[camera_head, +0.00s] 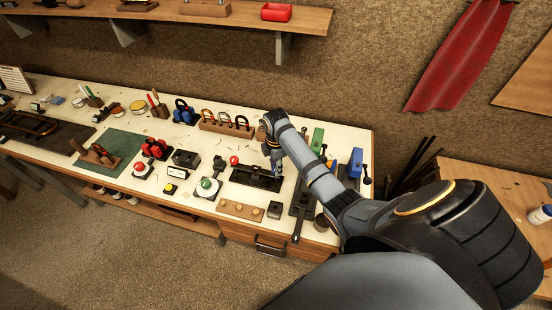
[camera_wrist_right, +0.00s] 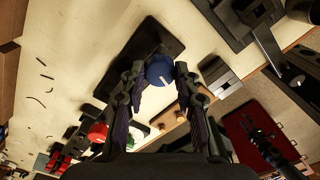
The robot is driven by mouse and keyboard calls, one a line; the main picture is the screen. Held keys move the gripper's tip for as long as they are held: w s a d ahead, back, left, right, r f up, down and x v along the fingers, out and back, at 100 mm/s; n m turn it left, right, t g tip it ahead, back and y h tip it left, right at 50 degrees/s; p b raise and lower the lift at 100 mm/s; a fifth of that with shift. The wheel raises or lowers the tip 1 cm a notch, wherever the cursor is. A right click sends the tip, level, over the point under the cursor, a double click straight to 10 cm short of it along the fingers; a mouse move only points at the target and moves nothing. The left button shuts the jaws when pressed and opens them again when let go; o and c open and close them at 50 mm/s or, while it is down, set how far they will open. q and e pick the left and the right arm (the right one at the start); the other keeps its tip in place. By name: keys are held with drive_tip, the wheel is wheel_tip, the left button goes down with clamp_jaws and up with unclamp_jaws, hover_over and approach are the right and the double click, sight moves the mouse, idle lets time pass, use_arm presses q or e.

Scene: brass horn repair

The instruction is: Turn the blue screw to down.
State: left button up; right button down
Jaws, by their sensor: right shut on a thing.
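The blue screw (camera_wrist_right: 160,70) is a round blue knob with a white line on its face, in the middle of the right wrist view. The line points to the lower right there. The knob stands at a black plate (camera_wrist_right: 130,50); this plate also shows in the head view (camera_head: 250,180) near the bench's front right. My right gripper (camera_head: 275,163) reaches down over the plate's right end. In the right wrist view its two fingers (camera_wrist_right: 160,75) are on both sides of the knob, shut on it. The gripper mostly hides the knob in the head view.
A red knob (camera_head: 234,160) and a green button (camera_head: 207,186) are left of the plate. A wooden block with several knobs (camera_head: 241,210) lies in front. A green clamp (camera_head: 317,140) and a blue clamp (camera_head: 355,162) stand to the right.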

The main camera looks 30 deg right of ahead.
drive_tip(key=shift+r+n, duration=0.1)
drive_tip(key=shift+n, duration=1.5)
drive_tip(key=c, duration=1)
unclamp_jaws()
wheel_tip(320, 180, up, 7)
drive_tip(key=shift+r, duration=0.2)
